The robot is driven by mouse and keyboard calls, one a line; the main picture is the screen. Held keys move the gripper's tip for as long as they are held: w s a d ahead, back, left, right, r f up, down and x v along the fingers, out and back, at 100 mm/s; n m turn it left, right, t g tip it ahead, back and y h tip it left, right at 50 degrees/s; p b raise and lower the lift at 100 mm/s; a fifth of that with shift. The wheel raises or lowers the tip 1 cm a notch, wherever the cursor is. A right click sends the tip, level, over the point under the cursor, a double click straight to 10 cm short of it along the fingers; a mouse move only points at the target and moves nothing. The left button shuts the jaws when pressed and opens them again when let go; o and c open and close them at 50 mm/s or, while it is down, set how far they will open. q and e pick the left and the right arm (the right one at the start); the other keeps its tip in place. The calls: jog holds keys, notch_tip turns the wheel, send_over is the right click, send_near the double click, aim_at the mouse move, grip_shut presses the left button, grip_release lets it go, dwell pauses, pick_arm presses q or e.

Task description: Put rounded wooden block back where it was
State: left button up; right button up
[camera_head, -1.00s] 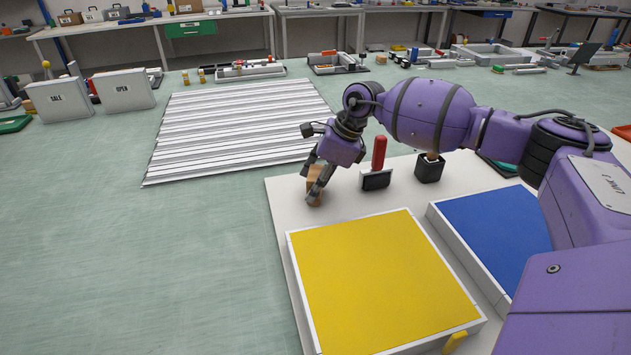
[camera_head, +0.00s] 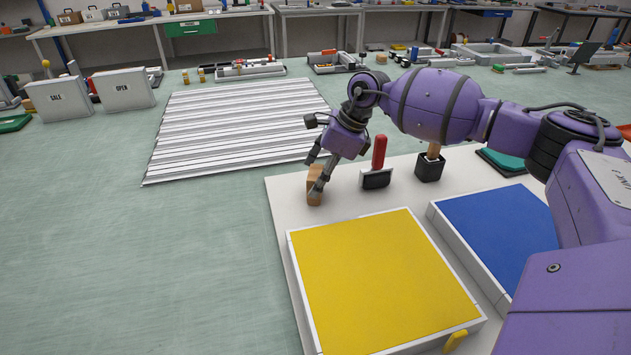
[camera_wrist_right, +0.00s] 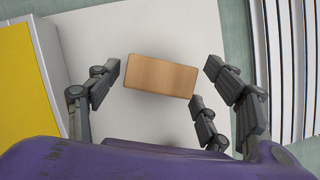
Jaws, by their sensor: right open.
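The wooden block (camera_head: 315,186) stands on the white board, behind the back left corner of the yellow panel. In the right wrist view the block (camera_wrist_right: 161,76) shows as a plain tan rectangle, so I cannot tell how its edges are rounded. My right gripper (camera_head: 319,176) is open just above and beside the block. In the wrist view its fingers (camera_wrist_right: 160,85) are spread on both sides of the block, with visible gaps. One finger partly covers the block in the head view. My left gripper is not in view.
The white board (camera_head: 282,215) also bears the yellow panel (camera_head: 380,280), the blue panel (camera_head: 500,235), a red-handled tool (camera_head: 378,165) and a black holder (camera_head: 430,167). A ridged white sheet (camera_head: 235,130) lies behind left. The green surface at left is clear.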

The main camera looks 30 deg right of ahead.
jog(key=v, duration=1)
jog(key=shift+s, duration=0.1)
